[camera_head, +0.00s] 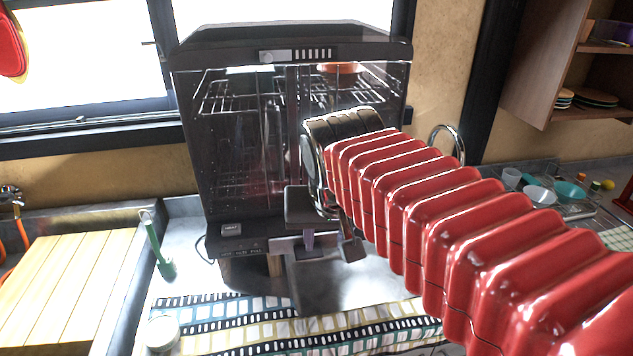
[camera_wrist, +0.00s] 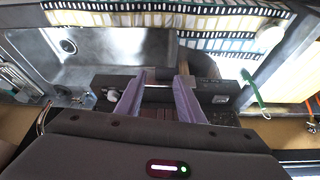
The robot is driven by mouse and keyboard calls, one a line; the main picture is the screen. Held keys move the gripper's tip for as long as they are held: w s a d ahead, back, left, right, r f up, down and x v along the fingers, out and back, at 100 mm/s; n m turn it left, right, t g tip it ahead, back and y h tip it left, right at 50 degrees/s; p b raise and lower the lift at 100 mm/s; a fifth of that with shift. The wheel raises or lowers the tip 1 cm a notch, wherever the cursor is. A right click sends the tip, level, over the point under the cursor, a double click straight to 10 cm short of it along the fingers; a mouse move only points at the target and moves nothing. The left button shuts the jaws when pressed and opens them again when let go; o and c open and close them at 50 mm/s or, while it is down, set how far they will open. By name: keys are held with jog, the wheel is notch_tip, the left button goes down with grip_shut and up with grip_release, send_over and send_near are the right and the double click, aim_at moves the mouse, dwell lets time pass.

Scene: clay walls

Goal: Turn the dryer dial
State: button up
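The dryer (camera_head: 290,130) is a tall dark cabinet with a clear front and wire racks inside, standing on the counter. Its low front panel (camera_head: 240,250) carries a square button (camera_head: 231,229) at the left. In the wrist view, turned upside down, that button (camera_wrist: 220,99) is at the right, and a small pale rounded knob (camera_wrist: 112,94), probably the dial, is left of my fingers. My gripper (camera_head: 312,243) is at the panel's front in the head view, hiding its right part. In the wrist view my gripper (camera_wrist: 160,78) has two purple fingers apart, with no object clearly between them; contact cannot be told.
A striped cloth (camera_head: 270,320) covers the counter front. A green brush (camera_head: 160,250) and a white jar (camera_head: 162,333) are at the left, beside a wooden board (camera_head: 65,290). A steel sink (camera_wrist: 110,50) shows in the wrist view. Bowls (camera_head: 570,190) stand far right.

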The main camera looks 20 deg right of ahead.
jog(key=s+a+f+n+t+y, duration=0.1)
jog(key=s+a+f+n, duration=0.3)
jog(key=s+a+f, duration=0.2)
jog(key=shift+s+y, duration=0.3)
jog(key=shift+s, duration=0.25)
jog(key=shift+s+f, duration=0.1)
jog(key=shift+c, duration=0.4)
